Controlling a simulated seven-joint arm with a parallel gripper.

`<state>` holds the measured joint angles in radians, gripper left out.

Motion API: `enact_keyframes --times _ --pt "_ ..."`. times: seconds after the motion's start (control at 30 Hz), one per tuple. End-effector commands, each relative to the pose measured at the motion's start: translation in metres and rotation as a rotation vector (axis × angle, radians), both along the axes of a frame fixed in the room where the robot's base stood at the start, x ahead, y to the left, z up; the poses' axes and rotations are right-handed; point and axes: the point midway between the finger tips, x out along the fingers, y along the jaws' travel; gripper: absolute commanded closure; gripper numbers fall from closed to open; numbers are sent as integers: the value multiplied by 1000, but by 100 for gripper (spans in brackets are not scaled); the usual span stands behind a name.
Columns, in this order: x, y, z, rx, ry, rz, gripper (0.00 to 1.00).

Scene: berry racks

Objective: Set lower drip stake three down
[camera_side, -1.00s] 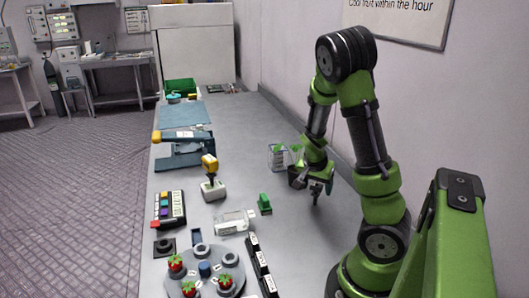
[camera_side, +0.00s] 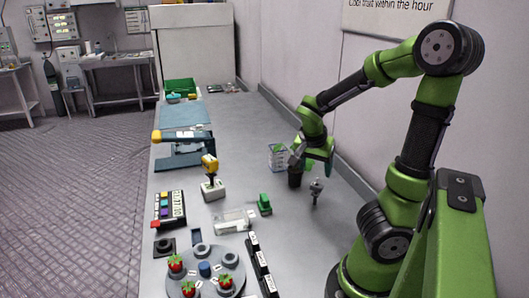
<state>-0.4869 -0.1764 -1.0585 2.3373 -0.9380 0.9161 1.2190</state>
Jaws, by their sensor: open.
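My gripper (camera_side: 299,163) hangs from the green wrist at the right of the bench, low over the bench and beside a clear container. Its jaws are open, but its fingertips are small and hard to make out. A dark cylinder (camera_side: 295,179) is right below it; I cannot tell whether they touch. A small grey upright piece (camera_side: 316,190), with a wider top and a thin stem, stands on the bench to the right of the gripper, apart from it. It may be a drip stake, but no number is readable.
A clear container with green inside (camera_side: 277,157) stands just left of the gripper. A green block (camera_side: 264,204), a white device (camera_side: 235,222), black labelled blocks (camera_side: 262,263) and a round grey rack (camera_side: 205,267) with strawberries are nearer. The bench's back right is clear.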

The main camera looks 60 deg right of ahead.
Motion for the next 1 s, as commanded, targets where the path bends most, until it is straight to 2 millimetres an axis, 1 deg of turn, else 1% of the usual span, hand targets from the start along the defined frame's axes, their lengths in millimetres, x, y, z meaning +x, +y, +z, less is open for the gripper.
enact_keyframes --times 0.07,0.17,0.27,0.3,0.37,0.4,0.5,0.6,0.7,0.77,0.83,1.0 --pt "4 10 2 28 -15 35 31" --pt "16 40 7 105 -60 162 31" --pt "31 89 24 193 -142 377 31" --pt "36 110 34 216 -183 476 31" --pt "40 141 51 233 -239 629 31" --pt "40 161 62 233 -274 728 31" --pt "38 204 84 202 -344 949 31" --pt "33 236 99 154 -385 1114 31" --pt "28 256 105 118 -405 1215 31" --pt "27 262 107 105 -409 1249 31" --pt "26 265 108 97 -410 1266 31" --pt "26 266 107 97 -410 1268 31"
